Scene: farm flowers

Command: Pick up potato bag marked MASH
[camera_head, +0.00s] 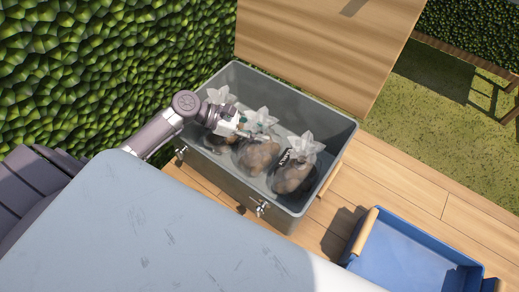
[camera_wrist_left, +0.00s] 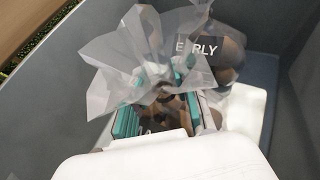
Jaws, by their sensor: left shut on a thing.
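Several clear potato bags with frilled tops sit in a grey crate (camera_head: 232,182): a left bag (camera_head: 217,96), a middle bag (camera_head: 258,155) and a right bag (camera_head: 294,178). My left gripper (camera_head: 244,125) reaches into the crate and is shut on the gathered neck of a bag, which looks like the middle one. In the left wrist view its teal fingers (camera_wrist_left: 158,92) close below a clear frill (camera_wrist_left: 115,55). No MASH label is readable.
A blue tray (camera_head: 405,250) with wooden handles stands on the wooden deck (camera_head: 400,190) at right. A wooden panel (camera_head: 325,50) rises behind the crate. A green hedge (camera_head: 100,60) is at left. The crate walls close around the gripper.

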